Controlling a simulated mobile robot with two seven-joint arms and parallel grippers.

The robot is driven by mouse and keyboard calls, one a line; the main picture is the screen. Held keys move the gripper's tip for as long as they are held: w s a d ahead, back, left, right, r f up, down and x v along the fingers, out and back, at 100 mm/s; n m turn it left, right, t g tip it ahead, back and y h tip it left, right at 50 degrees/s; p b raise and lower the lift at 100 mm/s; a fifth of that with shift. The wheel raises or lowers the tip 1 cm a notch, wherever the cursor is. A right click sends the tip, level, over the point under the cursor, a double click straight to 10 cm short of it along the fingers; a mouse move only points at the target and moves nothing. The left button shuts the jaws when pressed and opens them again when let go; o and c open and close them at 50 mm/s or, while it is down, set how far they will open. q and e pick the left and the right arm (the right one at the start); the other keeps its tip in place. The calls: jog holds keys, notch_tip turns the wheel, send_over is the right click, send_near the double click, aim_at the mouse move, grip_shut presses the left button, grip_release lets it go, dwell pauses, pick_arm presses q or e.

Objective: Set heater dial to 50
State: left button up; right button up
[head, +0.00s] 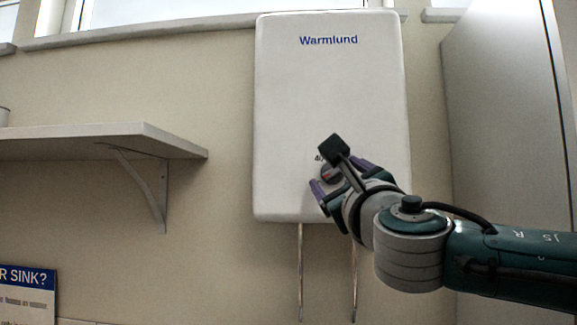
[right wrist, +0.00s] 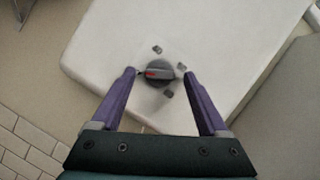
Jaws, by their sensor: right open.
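The white heater (head: 330,80), marked "Warmlund", hangs on the wall in the head view; its front also fills much of the right wrist view (right wrist: 190,30). Its dark round dial (head: 327,176) sits low on the front, partly hidden by my right gripper. In the right wrist view the dial (right wrist: 158,73) shows a grip bar with a red mark at its left end. Small labels around it are too blurred to read there. My right gripper (right wrist: 160,74) is open, with one purple finger on each side of the dial; I cannot tell whether they touch it. My left gripper is out of view.
A white shelf (head: 100,142) on a bracket juts from the wall at left. A tall grey cabinet (head: 500,120) stands at right. Two thin pipes (head: 300,270) run down below the heater. A sign (head: 28,292) shows at lower left.

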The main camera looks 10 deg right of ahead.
jog(key=shift+w, duration=0.15)
grip_shut()
dwell(0.6)
